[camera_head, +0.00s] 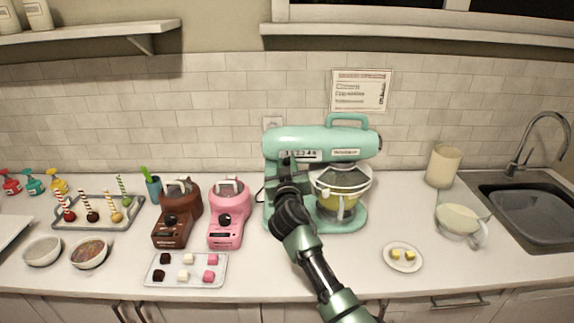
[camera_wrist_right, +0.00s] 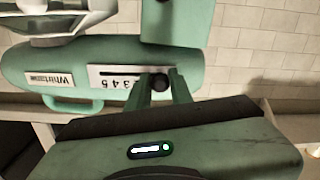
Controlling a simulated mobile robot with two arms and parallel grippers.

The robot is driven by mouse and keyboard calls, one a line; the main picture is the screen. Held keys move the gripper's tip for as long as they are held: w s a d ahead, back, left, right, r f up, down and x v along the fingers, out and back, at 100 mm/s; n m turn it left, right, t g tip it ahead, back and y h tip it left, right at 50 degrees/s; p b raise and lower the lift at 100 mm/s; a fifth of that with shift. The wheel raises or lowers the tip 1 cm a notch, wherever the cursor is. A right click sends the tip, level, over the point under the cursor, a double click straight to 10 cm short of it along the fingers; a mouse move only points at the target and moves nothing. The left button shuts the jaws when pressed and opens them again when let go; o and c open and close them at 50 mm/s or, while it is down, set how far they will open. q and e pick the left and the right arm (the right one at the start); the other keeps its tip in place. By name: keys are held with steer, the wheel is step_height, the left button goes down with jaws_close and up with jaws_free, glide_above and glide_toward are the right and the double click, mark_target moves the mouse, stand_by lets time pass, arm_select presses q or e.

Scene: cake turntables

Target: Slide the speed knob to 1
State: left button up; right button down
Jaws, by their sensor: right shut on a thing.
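The mint-green stand mixer (camera_head: 318,145) stands on the counter and has a white speed scale (camera_head: 304,155) with numbers on its side. My right gripper (camera_head: 287,160) reaches up to the left end of this scale. In the right wrist view, which shows the mixer upside down, the round black speed knob (camera_wrist_right: 160,83) sits between the fingertips of the right gripper (camera_wrist_right: 163,86), which is shut on it. The dark slot and several numbers of the scale (camera_wrist_right: 108,78) show beside the knob. The fingers hide the scale's end, so the number at the knob cannot be read. My left gripper is not in view.
A glass bowl (camera_head: 341,184) with yellow contents sits under the mixer head. A brown machine (camera_head: 172,226) and a pink machine (camera_head: 229,226) stand to the left. A small plate (camera_head: 388,261) and a jug (camera_head: 458,222) stand to the right, before the sink (camera_head: 535,210).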

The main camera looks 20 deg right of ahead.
stand_by(0.7)
steer(key=shift+s+d+b, duration=0.2)
steer(key=shift+d+b, duration=0.15)
steer(key=shift+d, duration=0.3)
steer(key=c, duration=1.3)
jaws_free()
steer(key=shift+a, duration=0.1)
steer(key=b+v, duration=0.2)
steer(key=v, duration=0.5)
steer(key=shift+s+a, duration=0.1)
steer(key=shift+s, duration=0.3)
